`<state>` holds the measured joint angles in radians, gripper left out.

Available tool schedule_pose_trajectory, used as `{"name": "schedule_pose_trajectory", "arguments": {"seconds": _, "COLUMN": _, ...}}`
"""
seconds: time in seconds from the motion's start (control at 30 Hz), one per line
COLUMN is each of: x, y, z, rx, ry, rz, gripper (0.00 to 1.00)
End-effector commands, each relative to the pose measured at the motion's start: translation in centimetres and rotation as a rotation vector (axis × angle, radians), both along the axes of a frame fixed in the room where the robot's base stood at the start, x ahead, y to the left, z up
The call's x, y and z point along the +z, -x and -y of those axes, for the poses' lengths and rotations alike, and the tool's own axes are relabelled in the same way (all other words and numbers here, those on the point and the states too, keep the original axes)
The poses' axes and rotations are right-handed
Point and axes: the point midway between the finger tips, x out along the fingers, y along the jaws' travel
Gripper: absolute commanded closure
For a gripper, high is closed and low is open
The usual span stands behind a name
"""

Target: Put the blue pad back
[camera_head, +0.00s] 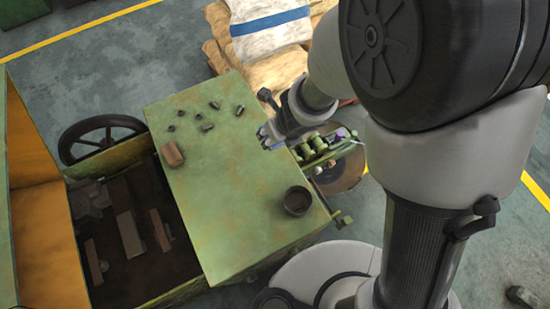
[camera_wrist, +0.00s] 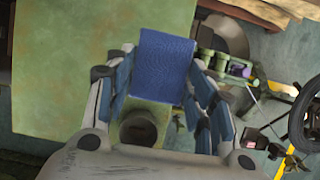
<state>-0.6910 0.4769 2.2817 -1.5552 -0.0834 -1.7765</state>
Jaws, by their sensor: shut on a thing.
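The blue pad (camera_wrist: 163,65) is a flat blue rectangle in the wrist view. It sits between the fingertips of my gripper (camera_head: 270,134), which is shut on it. In the head view my gripper is at the right edge of the green machine top (camera_head: 230,225), and only a small bit of blue shows there. I cannot tell whether the pad touches the green top. The fingers have blue inner faces of their own.
A dark round cup (camera_head: 297,203) stands on the green top. Several small dark metal parts (camera_head: 207,127) and a brown block (camera_head: 172,154) lie there too. Green rollers (camera_head: 312,147) and a round disc (camera_head: 345,172) are beside its right edge. Sacks (camera_head: 270,30) lie behind.

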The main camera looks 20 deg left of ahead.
Motion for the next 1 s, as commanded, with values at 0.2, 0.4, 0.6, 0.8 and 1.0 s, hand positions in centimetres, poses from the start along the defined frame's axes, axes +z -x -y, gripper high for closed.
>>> {"name": "schedule_pose_trajectory", "arguments": {"seconds": 0.2, "x": -5.0, "y": 0.1, "z": 0.1, "rx": -0.001, "ry": 0.001, "rz": -0.001, "gripper": 0.73}}
{"name": "schedule_pose_trajectory", "arguments": {"seconds": 0.4, "x": -8.6, "y": 0.1, "z": 0.1, "rx": -0.001, "ry": 0.001, "rz": -0.001, "gripper": 0.73}}
{"name": "schedule_pose_trajectory", "arguments": {"seconds": 0.6, "x": -12.0, "y": 0.1, "z": 0.1, "rx": -0.001, "ry": 0.001, "rz": -0.001, "gripper": 0.73}}
{"name": "schedule_pose_trajectory", "arguments": {"seconds": 0.8, "x": -13.7, "y": 0.1, "z": 0.1, "rx": -0.001, "ry": 0.001, "rz": -0.001, "gripper": 0.73}}
{"name": "schedule_pose_trajectory", "arguments": {"seconds": 1.0, "x": -14.4, "y": 0.1, "z": 0.1, "rx": 0.0, "ry": 0.001, "rz": -0.001, "gripper": 0.73}}
